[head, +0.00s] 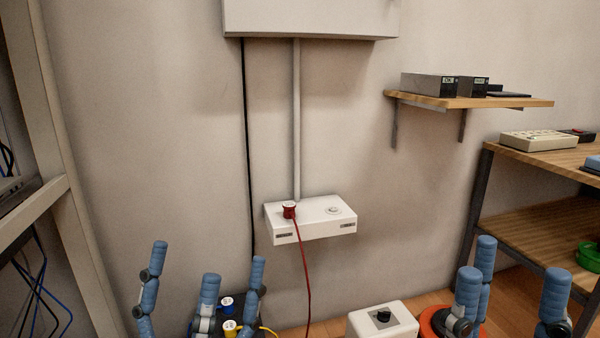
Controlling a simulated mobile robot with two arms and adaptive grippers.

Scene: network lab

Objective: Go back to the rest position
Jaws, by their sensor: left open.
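My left gripper (205,264) is at the bottom left, with its blue fingers pointing up and spread apart. It is open, with nothing seen between the fingers. My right gripper (516,262) is at the bottom right, its blue fingers also up and apart, and it looks open and empty. Both gripper bases are cut off by the lower picture edge. No rest position is marked in view.
A white socket box (312,228) on the wall holds a red plug (289,209) with a hanging red cord. Blue (227,301) and yellow (230,325) plugs show near my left gripper. A white knob box (365,325) and orange-red disc (432,323) stand low. Wooden shelving (550,154) is right.

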